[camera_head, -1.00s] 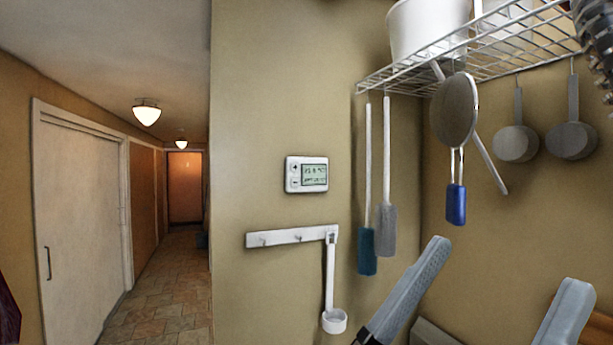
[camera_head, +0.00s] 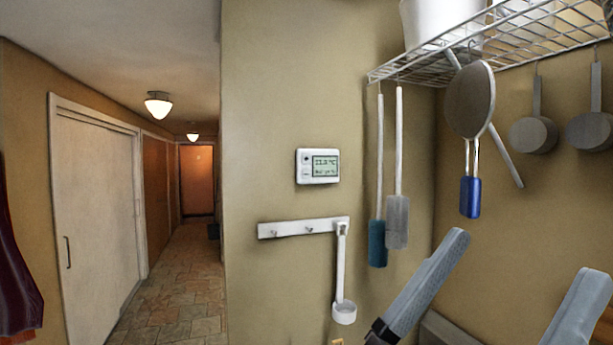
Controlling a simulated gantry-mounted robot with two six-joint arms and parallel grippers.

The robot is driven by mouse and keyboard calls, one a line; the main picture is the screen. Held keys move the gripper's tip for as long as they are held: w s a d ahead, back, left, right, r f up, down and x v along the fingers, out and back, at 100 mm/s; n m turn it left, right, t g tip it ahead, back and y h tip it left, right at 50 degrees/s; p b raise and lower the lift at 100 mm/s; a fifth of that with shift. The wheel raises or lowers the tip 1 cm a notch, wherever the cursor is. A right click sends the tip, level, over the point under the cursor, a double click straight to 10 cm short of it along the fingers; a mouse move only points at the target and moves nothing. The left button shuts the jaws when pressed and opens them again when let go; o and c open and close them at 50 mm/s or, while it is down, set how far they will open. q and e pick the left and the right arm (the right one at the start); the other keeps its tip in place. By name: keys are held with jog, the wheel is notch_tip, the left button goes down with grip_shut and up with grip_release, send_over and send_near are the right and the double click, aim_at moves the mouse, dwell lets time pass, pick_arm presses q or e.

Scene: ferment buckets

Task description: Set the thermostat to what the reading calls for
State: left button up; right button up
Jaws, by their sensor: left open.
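The thermostat (camera_head: 318,166) is a small white box on the beige wall. It has a grey-green display on its right and small buttons on its left. The display shows two lines: the upper looks like a temperature in °C, but its digits are too small to read surely, as is the lower line. My left gripper (camera_head: 525,257) is open and empty at the lower right. Its two grey fingers stand wide apart, below and right of the thermostat and not touching it. My right gripper is out of view.
A white hook rail (camera_head: 303,228) with a hanging white ladle (camera_head: 343,311) is below the thermostat. Spatulas, a strainer (camera_head: 470,99) and pans hang from a wire shelf (camera_head: 490,42) on the right. A hallway with a white door (camera_head: 97,215) opens left.

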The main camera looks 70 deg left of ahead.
pick_arm(q)
grip_shut()
dwell(1.5)
